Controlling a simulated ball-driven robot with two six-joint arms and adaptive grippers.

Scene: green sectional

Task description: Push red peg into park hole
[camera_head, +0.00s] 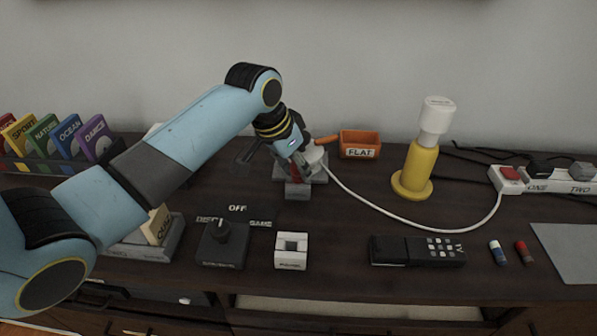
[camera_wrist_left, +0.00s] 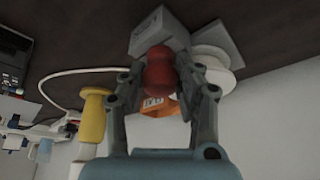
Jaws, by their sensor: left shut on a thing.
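My left gripper (camera_head: 303,160) reaches in from the left to a small grey stand (camera_head: 297,190) near the back of the dark desk. In the left wrist view, the fingers of my left gripper (camera_wrist_left: 160,82) are closed on a red peg (camera_wrist_left: 158,68). The peg's far end meets or sits just in front of a grey block (camera_wrist_left: 158,32) of the stand. The park hole itself is hidden, so I cannot tell how deep the peg sits. In the head view, the gripper mostly covers the peg. My right gripper is not in view.
A white cord (camera_head: 405,219) runs from the stand to the power strip (camera_head: 550,177). An orange FLAT bin (camera_head: 360,144) and a yellow pedestal (camera_head: 416,170) stand to the right. A dial box (camera_head: 222,247), white switch (camera_head: 291,251) and black remote (camera_head: 417,251) lie in front.

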